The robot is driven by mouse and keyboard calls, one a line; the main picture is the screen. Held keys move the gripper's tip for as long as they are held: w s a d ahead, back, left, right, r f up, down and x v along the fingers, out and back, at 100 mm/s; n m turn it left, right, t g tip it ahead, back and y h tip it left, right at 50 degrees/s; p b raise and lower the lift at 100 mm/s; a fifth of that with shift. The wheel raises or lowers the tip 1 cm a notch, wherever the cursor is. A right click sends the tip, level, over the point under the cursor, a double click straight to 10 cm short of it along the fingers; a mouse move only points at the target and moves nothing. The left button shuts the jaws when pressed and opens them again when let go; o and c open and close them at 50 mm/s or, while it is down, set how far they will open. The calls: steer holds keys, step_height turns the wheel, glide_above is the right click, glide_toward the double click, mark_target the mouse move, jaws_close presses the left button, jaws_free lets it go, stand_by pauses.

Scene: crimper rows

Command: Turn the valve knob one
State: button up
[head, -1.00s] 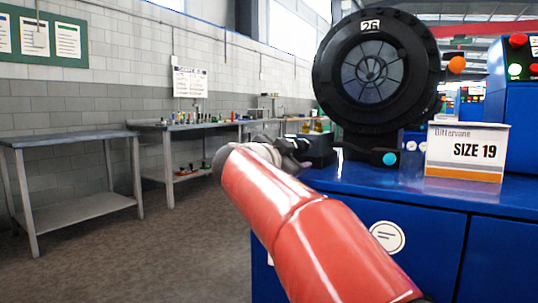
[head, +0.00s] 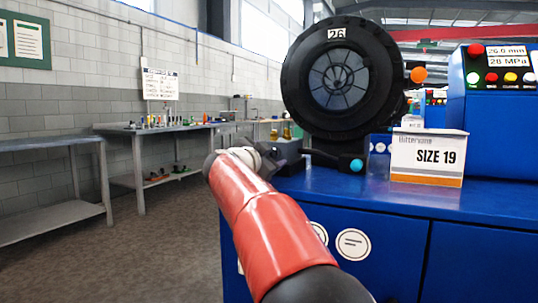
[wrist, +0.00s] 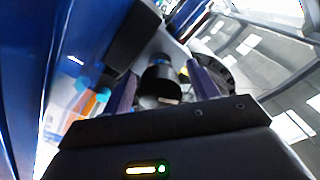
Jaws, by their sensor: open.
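The crimper (head: 345,80) is a large black ring marked 26 on a blue cabinet. A black lever with a teal knob (head: 356,165) lies at its foot, and an orange knob (head: 418,74) sticks out at its right side. I cannot tell which part is valve knob one. My gripper (wrist: 163,88) is open. A dark round cylinder (wrist: 160,76) shows between its fingers in the wrist view; I cannot tell whether they touch it. In the head view my red arm reaches to the cabinet's left edge, and the fingertips are hard to make out there.
A SIZE 19 card (head: 428,157) stands on the blue cabinet (head: 385,235), right of the crimper. A control box (head: 490,85) with coloured buttons is behind it. Grey workbenches (head: 60,145) line the wall at left. The floor (head: 130,255) left of the cabinet is clear.

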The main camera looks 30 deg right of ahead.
steer(key=c, duration=1)
steer(key=shift+f, duration=0.1)
steer(key=n+b, duration=0.2)
steer(key=shift+n, duration=0.4)
steer(key=n+b, duration=0.2)
steer(key=n, duration=0.6)
steer(key=shift+w+a+b, duration=0.1)
steer(key=shift+b, duration=0.3)
steer(key=shift+n, duration=2)
